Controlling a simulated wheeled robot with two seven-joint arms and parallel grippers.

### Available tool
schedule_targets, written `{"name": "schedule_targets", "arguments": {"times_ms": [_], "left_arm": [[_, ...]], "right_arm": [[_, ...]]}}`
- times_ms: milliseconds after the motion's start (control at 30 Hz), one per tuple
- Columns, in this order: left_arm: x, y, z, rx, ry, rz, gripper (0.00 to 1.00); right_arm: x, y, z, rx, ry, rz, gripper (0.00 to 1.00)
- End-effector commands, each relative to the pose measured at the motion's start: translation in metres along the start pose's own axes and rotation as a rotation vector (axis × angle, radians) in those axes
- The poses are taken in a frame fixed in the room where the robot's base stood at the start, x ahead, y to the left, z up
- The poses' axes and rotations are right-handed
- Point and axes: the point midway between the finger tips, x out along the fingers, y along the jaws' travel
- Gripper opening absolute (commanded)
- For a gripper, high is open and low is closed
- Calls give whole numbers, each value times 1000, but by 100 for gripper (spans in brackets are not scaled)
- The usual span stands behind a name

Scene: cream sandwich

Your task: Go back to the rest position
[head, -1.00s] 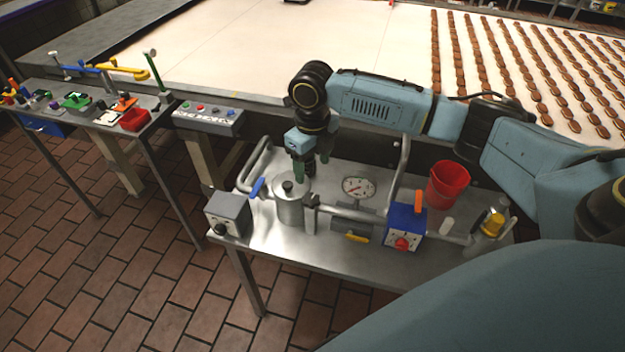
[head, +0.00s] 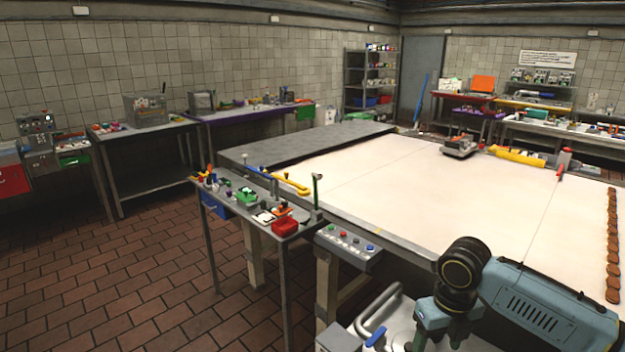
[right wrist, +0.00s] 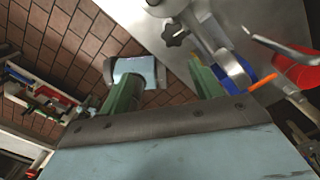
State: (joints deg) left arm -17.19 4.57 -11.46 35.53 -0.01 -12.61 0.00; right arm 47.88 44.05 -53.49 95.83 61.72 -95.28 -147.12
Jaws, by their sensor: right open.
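My right arm comes in at the lower right of the head view, bent, with its gripper (head: 440,335) pointing down over the metal side table; the fingertips are cut off by the frame's lower edge. In the right wrist view the two green fingers of my right gripper (right wrist: 163,74) stand apart with nothing between them. A grey box (right wrist: 135,68) shows beyond the left finger, on the table's edge. My left gripper is in neither view.
The metal table (right wrist: 225,22) carries pipework, a blue box (right wrist: 236,74) with an orange lever (right wrist: 262,86), and a red bucket (right wrist: 298,72). A large conveyor (head: 420,190) lies behind my arm. A tool table (head: 275,238) stands left; open brick floor (head: 110,280) lies beyond.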

Motion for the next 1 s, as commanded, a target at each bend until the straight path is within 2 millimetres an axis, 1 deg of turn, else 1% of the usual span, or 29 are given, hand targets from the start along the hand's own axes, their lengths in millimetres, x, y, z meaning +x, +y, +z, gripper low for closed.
{"name": "schedule_targets", "arguments": {"times_ms": [33, 100, 167, 200, 267, 300, 367, 400, 467, 500, 567, 633, 700, 800, 900, 1000], "left_arm": [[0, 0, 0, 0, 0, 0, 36], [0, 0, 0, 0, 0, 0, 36], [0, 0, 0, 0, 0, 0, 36], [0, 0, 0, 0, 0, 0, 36], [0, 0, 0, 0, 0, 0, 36], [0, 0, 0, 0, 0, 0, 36], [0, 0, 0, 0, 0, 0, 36], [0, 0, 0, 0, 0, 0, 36], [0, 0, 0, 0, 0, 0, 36], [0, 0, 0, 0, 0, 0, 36], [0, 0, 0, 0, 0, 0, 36], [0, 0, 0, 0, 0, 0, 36], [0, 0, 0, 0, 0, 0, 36], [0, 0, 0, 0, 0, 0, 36], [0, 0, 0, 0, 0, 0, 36], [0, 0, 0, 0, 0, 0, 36]], "right_arm": [[15, 20, -10, 62, -1, 21, 64], [31, 46, -22, 193, -17, 50, 64], [43, 67, -33, 325, -32, 81, 64], [50, 80, -40, 419, -40, 104, 64], [58, 98, -52, 567, -49, 141, 64], [62, 108, -60, 671, -51, 168, 64], [67, 122, -72, 835, -52, 210, 64], [70, 129, -80, 949, -50, 237, 64], [73, 138, -93, 1128, -44, 278, 64], [74, 142, -101, 1252, -38, 304, 64], [76, 146, -114, 1444, -25, 338, 64], [77, 146, -129, 1677, -9, 373, 64], [77, 142, -145, 1912, 4, 402, 64], [78, 132, -165, 2205, 14, 426, 64], [78, 121, -183, 2439, 11, 438, 64], [77, 110, -200, 2637, 1, 444, 64]]}}
